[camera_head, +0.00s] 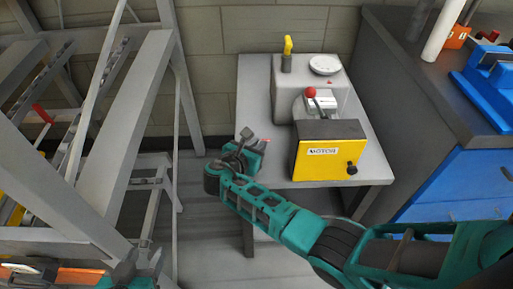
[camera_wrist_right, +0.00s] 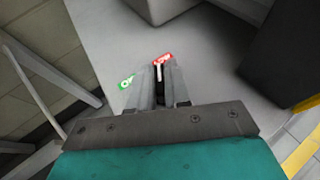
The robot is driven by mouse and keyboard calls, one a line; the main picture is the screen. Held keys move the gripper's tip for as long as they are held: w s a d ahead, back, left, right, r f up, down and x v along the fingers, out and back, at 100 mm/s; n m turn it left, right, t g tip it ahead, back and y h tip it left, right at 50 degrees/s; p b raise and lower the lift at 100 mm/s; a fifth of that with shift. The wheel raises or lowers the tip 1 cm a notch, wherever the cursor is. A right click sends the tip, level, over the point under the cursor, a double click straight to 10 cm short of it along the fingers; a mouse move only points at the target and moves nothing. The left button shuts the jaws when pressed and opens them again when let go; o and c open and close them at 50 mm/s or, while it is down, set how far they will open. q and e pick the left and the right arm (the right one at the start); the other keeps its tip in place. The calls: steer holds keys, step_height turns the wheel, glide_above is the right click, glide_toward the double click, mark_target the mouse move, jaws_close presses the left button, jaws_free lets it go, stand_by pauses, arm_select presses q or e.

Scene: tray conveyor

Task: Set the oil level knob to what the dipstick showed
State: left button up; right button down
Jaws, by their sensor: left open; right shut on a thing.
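My right gripper (camera_head: 252,148) is at the left edge of the grey table, low over its top. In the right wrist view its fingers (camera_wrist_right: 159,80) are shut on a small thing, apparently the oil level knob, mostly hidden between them. A thin white pointer (camera_wrist_right: 158,72) shows at the fingertips, against a red label (camera_wrist_right: 163,59) that seems to read LOW. A green OK label (camera_wrist_right: 126,82) lies to its left. The yellow-handled dipstick (camera_head: 288,44) stands upright in a dark holder on the grey block. My left gripper (camera_head: 130,275) is open at the bottom left, partly cut off.
The grey table (camera_head: 255,85) also carries a white round dial (camera_head: 324,65), a red-balled lever (camera_head: 311,92) and a yellow-fronted MOTOR box (camera_head: 325,160) with a black knob (camera_head: 352,168). A grey metal frame (camera_head: 125,115) stands left, a blue cabinet (camera_head: 455,185) right.

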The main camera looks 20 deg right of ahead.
steer(key=shift+f+m+g+h+b, duration=0.15)
steer(key=shift+m+g+h+b, duration=0.6)
steer(key=shift+m+g, duration=0.2)
steer(key=shift+m+g+h+b, duration=0.25)
steer(key=shift+m+g+b, duration=0.2)
steer(key=shift+m+g, duration=0.1)
steer(key=c, duration=1.2)
jaws_free()
steer(key=shift+o, duration=0.2)
steer(key=p+v, duration=0.2)
steer(key=v, duration=1.1)
